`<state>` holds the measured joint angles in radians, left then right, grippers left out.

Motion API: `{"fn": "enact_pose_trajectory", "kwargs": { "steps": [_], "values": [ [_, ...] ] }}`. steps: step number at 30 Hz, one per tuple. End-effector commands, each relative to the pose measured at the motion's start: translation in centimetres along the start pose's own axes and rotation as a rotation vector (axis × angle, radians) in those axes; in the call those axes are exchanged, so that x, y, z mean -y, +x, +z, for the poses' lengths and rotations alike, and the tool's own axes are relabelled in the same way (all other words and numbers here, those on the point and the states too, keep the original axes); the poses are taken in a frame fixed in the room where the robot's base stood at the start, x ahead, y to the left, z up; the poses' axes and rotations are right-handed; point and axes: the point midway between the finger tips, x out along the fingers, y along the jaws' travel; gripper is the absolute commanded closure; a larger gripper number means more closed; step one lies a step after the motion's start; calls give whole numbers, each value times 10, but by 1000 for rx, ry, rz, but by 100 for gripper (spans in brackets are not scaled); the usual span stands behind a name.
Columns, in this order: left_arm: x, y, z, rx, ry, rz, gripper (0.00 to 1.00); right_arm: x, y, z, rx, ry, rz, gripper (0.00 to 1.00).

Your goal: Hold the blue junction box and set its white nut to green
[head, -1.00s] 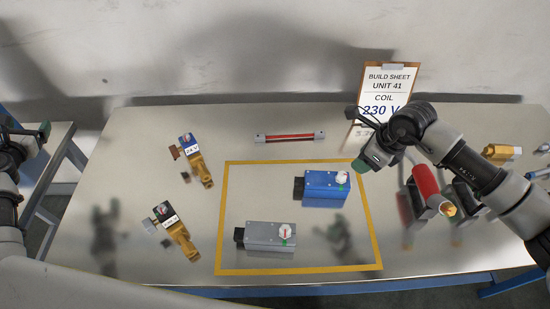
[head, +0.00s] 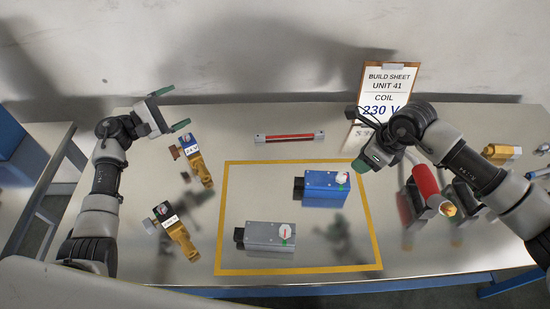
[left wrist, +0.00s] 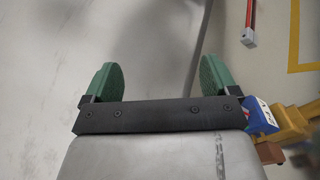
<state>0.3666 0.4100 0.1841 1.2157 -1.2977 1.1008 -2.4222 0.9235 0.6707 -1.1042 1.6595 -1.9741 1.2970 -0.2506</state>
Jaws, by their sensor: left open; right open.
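The blue junction box (head: 322,188) lies inside the yellow outline on the table, toward its upper right. Its white nut (head: 341,178) sits on the right part of its top; a small green mark shows near it, but the nut's exact setting is too small to tell. My left gripper (head: 175,108) is open and empty above the table's back left, well apart from the blue box; its green fingers show in the left wrist view (left wrist: 155,80). My right gripper (head: 362,164) hangs to the right of the blue box, empty; its fingers are mostly hidden.
A grey box (head: 265,236) with a white dial lies inside the yellow outline (head: 224,215). Two brass valves (head: 201,168) (head: 181,238) lie at left. A red bar (head: 290,137) lies at the back. A build sheet (head: 385,95) stands behind. A red cylinder (head: 426,183) lies at right.

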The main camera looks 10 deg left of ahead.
Motion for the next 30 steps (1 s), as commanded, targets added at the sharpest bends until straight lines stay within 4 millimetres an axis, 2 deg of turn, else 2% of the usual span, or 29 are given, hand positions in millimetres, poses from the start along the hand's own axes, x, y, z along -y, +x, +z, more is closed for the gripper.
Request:
{"fn": "enact_pose_trajectory", "kwargs": {
  "steps": [1, 6, 9, 13, 18, 21, 30],
  "values": [
    [21, 20, 10, 47, -88, -45, 12, 0, 0, 0, 0, 0, 0, 57],
    [92, 80, 51, 188, -406, -231, 12, 0, 0, 0, 0, 0, 0, 57],
    [131, 106, 79, 247, -575, -351, 12, 0, 0, 0, 0, 0, 0, 57],
    [171, 130, 111, 293, -751, -494, 12, 0, 0, 0, 0, 0, 0, 57],
    [201, 144, 137, 315, -884, -614, 12, 0, 0, 0, 0, 0, 0, 57],
    [209, 146, 142, 318, -916, -643, 12, 0, 0, 0, 0, 0, 0, 57],
    [237, 147, 124, 316, -924, -649, 12, 0, 0, 0, 0, 0, 0, 57]
  ]
}}
